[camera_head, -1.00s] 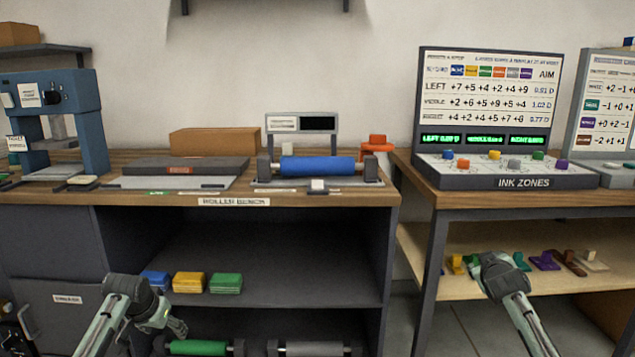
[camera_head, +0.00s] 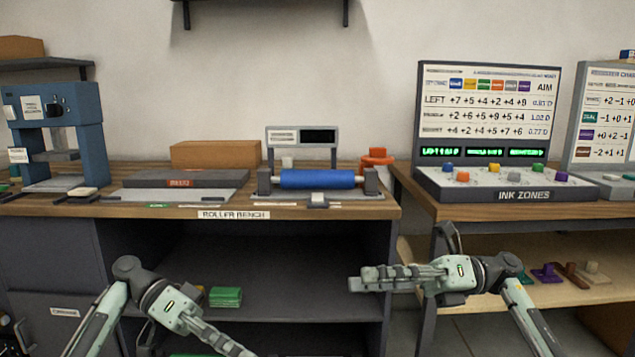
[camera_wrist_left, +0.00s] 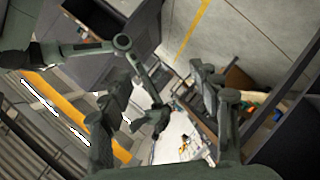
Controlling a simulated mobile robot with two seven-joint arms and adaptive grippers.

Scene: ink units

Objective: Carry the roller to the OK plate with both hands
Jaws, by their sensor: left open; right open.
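The blue roller (camera_head: 318,179) lies level across its grey stand (camera_head: 268,196) on the roller bench, with a dark end block at each side. To its left is a low flat grey plate (camera_head: 122,196) with a small green label at its front edge; I cannot read whether it says OK. My right gripper (camera_head: 362,279) is open and empty, pointing left in front of the bench, below the roller and apart from it. My left gripper (camera_head: 232,346) is open, low at the bottom edge; its fingers (camera_wrist_left: 160,85) frame no held thing in the left wrist view.
A dark slab with a red label (camera_head: 181,182) lies left of the roller. A brown box (camera_head: 215,154) and a red-orange item (camera_head: 377,157) stand behind. A blue press (camera_head: 60,125) is far left. The ink zones console (camera_head: 500,185) is on the right table. A green block (camera_head: 225,297) sits on the shelf below.

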